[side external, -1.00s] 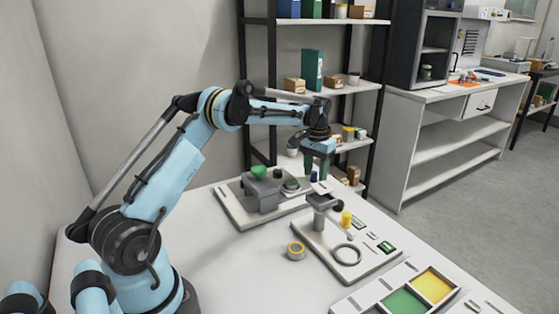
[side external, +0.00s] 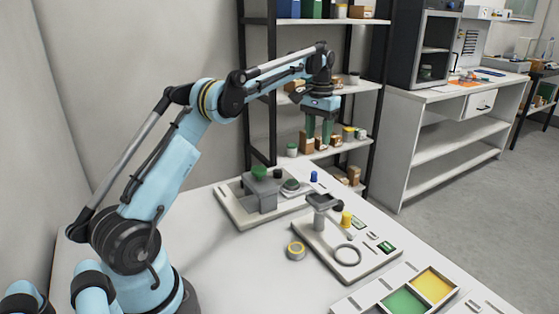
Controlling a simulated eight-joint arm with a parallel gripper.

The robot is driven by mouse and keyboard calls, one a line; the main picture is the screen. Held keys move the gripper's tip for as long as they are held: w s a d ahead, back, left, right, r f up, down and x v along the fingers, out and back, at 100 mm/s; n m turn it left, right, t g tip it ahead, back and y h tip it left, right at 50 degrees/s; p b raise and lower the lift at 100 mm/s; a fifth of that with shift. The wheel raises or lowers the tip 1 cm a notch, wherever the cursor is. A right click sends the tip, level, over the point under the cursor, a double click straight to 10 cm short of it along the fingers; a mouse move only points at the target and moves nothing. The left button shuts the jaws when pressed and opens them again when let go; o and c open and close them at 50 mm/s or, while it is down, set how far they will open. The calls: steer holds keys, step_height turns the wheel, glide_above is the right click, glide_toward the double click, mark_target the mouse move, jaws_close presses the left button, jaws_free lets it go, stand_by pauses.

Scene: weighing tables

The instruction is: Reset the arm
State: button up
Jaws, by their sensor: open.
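My gripper (side external: 319,140) hangs in the air over the far part of the white table (side external: 222,262), with its green fingers pointing down and apart. It is open, and nothing shows between the fingers. Below it, a small blue piece (side external: 314,176) stands at the far end of a pale board (side external: 231,211). That board also carries a grey block with a green top (side external: 259,173) and a round grey dish (side external: 291,186).
A second pale board (side external: 322,256) holds a grey post, a yellow piece (side external: 346,219) and a ring (side external: 347,254). A yellow-rimmed roll (side external: 296,250) lies beside it. A tray with green and yellow compartments (side external: 404,302) is in front. A black shelf rack (side external: 272,96) stands behind my gripper.

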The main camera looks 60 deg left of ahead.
steer(key=s+d+r+m+t, duration=0.1)
steer(key=s+d+r+t, duration=0.2)
steer(key=d, duration=0.4)
steer(key=s+d+r+m+t, duration=0.1)
steer(key=s+d+r, duration=0.2)
steer(key=s+d, duration=0.25)
steer(key=s+d+f+t, duration=0.1)
steer(key=s+d+f, duration=0.3)
steer(key=s, duration=0.2)
steer(key=s+d+f+m+t, duration=0.1)
steer(key=s+d+f+t, duration=0.1)
steer(key=s+d+f, duration=0.2)
steer(key=shift+s+d+m, duration=0.3)
steer(key=shift+s+d, duration=0.2)
steer(key=shift+s, duration=1)
